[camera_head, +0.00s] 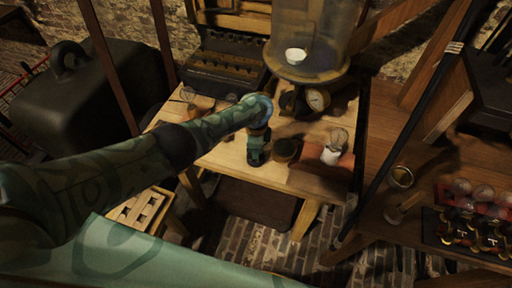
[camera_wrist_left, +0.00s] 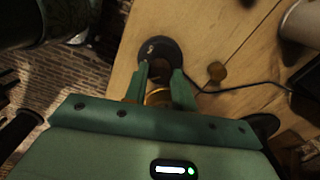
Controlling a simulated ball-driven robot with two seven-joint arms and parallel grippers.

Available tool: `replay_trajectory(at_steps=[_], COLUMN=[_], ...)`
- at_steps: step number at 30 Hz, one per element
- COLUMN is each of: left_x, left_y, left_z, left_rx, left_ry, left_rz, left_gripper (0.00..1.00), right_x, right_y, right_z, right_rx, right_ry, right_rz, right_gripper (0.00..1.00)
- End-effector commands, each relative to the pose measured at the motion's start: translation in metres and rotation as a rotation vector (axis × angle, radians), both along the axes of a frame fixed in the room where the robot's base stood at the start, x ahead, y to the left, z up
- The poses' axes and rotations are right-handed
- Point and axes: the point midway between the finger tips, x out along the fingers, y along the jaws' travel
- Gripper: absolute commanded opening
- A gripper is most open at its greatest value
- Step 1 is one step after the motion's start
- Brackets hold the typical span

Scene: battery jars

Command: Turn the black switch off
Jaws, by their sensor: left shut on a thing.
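The black switch (camera_wrist_left: 158,46) shows in the left wrist view as a dark round piece on the wooden table near its edge, with a thin dark cord beside it. My left gripper (camera_wrist_left: 162,72) points down at it. Its two green fingers are a little apart and shut on part of the switch; the gripped part is mostly hidden between them. In the head view my left gripper (camera_head: 257,157) stands upright at the table's front, and I cannot make out the switch there. My right gripper is not in view.
The wooden table (camera_head: 225,160) holds a dark round dish (camera_head: 286,150) just right of my gripper, then a small jar (camera_head: 331,154). A large glass jar (camera_head: 310,40) and a gauge (camera_head: 318,99) stand behind. A side bench (camera_head: 390,235) is at right.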

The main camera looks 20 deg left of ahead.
Motion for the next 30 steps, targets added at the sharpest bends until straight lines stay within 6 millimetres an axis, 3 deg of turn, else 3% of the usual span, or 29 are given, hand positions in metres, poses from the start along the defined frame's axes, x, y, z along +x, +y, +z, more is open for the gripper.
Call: replay_trajectory(at_steps=[4,5,7,15,19,30], left_x=[0.000,0.000,0.000,0.000,0.000,0.001], left_y=[0.000,0.000,0.000,0.000,0.000,0.000], left_z=[0.000,0.000,0.000,0.001,0.012,0.109], left_rx=[0.000,0.000,0.000,-0.001,-0.001,-0.002], left_ry=[0.000,0.000,-0.001,0.000,-0.001,-0.005], left_rz=[0.002,0.002,0.001,0.000,0.000,-0.001], left_gripper=[0.03,0.29,0.48,0.48,0.48,0.48], right_x=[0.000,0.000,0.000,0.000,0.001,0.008], right_y=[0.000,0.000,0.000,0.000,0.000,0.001], right_z=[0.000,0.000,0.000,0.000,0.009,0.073], right_rx=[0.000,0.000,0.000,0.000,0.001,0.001], right_ry=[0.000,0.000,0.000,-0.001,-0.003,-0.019], right_rz=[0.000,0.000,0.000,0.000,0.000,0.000], right_gripper=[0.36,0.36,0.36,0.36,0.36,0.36])
